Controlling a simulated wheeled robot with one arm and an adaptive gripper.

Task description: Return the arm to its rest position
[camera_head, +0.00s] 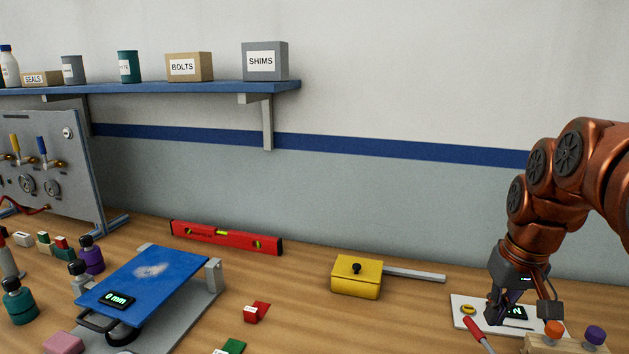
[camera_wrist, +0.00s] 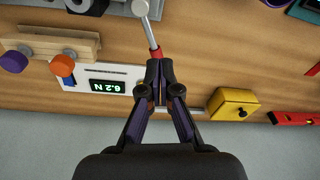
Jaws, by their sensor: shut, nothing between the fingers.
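My copper-coloured arm (camera_head: 575,165) reaches down from the right edge in the head view. My gripper (camera_head: 493,318) points downward over the white panel (camera_head: 462,318) with its dark display. In the wrist view, my gripper (camera_wrist: 158,70) has its fingers together, with nothing seen held between them. The fingertips appear next to the red end of a metal-shafted tool (camera_wrist: 149,28); I cannot tell whether they touch. The panel's display (camera_wrist: 107,85) reads 6.2 N in the wrist view. The tool's red grip (camera_head: 472,326) shows left of my gripper in the head view.
A wooden block with orange and purple knobs (camera_head: 572,345) stands close on the right. A yellow box (camera_head: 350,287) with a grey bar and a red level (camera_head: 225,238) lie to the left. A blue plate fixture (camera_head: 160,275) is farther left. Space above the bench's middle is open.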

